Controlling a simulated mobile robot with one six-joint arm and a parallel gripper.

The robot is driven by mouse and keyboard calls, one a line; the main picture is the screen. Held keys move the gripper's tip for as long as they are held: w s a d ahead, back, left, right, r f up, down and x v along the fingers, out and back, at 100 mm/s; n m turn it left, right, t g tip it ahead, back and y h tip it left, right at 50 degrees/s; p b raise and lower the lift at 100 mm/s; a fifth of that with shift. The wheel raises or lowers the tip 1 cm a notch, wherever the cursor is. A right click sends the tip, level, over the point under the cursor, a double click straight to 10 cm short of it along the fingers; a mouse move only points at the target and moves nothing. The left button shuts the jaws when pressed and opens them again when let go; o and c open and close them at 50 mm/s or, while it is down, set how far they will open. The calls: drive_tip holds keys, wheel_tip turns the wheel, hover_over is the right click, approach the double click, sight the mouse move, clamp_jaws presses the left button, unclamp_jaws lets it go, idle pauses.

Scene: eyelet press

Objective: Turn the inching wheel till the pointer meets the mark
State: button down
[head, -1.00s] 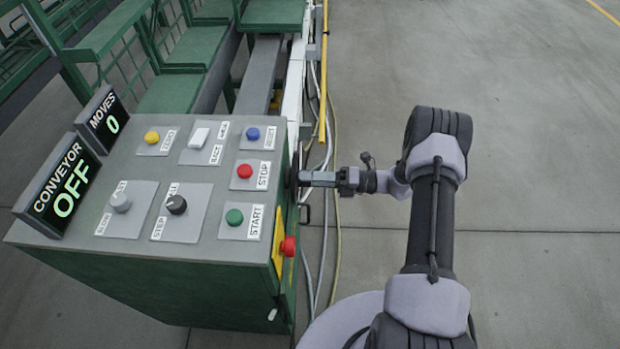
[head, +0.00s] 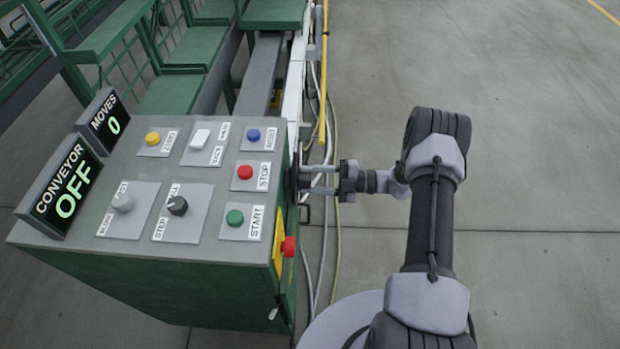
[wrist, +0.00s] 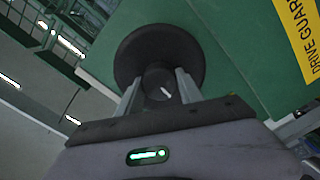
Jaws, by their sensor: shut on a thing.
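The black inching wheel (wrist: 158,45) is on the green side of the console, with a round dark hub (wrist: 158,84) in front that bears a short white line. In the head view only the wheel's edge (head: 292,178) shows, at the console's right side. My gripper (head: 308,179) reaches it from the right, and its two fingers are shut on the hub, one on each side. It also shows in the wrist view (wrist: 159,92). I cannot make out a mark on the housing; whether the pointer meets it cannot be told.
The console top (head: 120,262) carries several buttons and knobs. The conveyor display (head: 66,186) reads OFF and the moves display (head: 104,121) reads 0. A red knob (head: 289,246) sticks out near the wheel. Cables (head: 333,240) lie on the floor below my gripper; the floor to the right is clear.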

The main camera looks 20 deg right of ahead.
drive_tip(key=m, duration=0.4)
drive_tip(key=shift+m, duration=0.7)
drive_tip(key=c, duration=0.8)
unclamp_jaws()
drive_tip(key=shift+o, duration=0.2)
drive_tip(key=p+v, duration=0.2)
drive_tip(key=v, duration=1.5)
drive_tip(key=shift+d, duration=0.25)
drive_tip(key=shift+r, duration=0.1)
